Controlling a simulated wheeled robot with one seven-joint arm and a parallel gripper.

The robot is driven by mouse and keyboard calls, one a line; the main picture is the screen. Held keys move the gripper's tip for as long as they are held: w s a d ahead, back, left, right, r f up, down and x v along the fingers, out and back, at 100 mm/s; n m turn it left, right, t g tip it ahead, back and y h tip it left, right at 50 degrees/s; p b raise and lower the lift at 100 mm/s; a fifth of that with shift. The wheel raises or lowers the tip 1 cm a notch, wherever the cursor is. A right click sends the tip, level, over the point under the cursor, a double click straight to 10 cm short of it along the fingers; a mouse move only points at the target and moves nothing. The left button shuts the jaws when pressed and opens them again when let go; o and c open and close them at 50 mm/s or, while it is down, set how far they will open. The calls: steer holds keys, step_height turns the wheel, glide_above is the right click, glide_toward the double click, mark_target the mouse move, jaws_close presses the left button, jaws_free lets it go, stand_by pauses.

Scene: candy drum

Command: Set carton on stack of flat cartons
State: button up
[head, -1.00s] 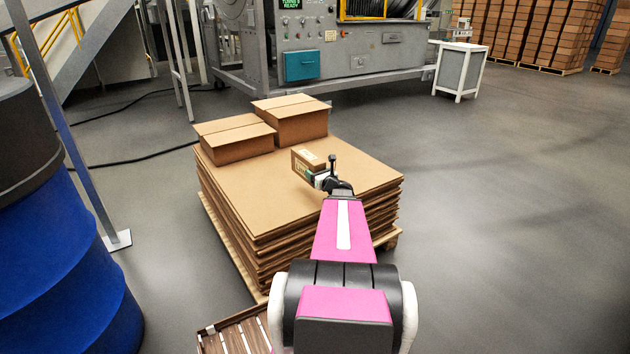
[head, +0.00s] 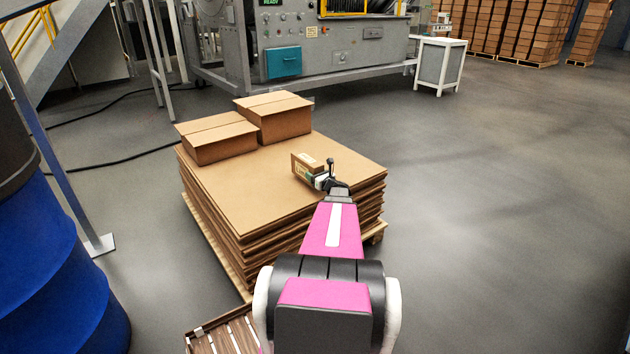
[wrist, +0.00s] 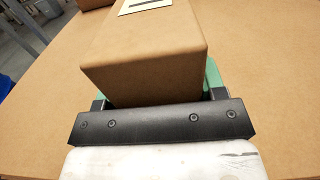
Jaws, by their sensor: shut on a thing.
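The small brown carton (head: 305,165) is in my gripper (head: 322,180), over the right part of the stack of flat cartons (head: 250,185). In the wrist view the carton (wrist: 148,55) fills the space between green-padded fingers, with a pale label on its top. My gripper (wrist: 155,100) is shut on it. The top sheet of the stack (wrist: 262,70) lies below and around it. I cannot tell whether the carton's underside touches the sheet.
Two larger closed cartons stand at the back of the stack, one at left (head: 215,140) and one beside it (head: 275,118). A blue drum (head: 55,265) is at the left. A grey machine (head: 310,45) stands behind. The stack's front middle is bare.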

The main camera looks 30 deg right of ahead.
steer(key=shift+f, duration=1.3)
steer(key=shift+f, duration=0.15)
steer(key=o, duration=1.2)
steer(key=shift+c, duration=0.2)
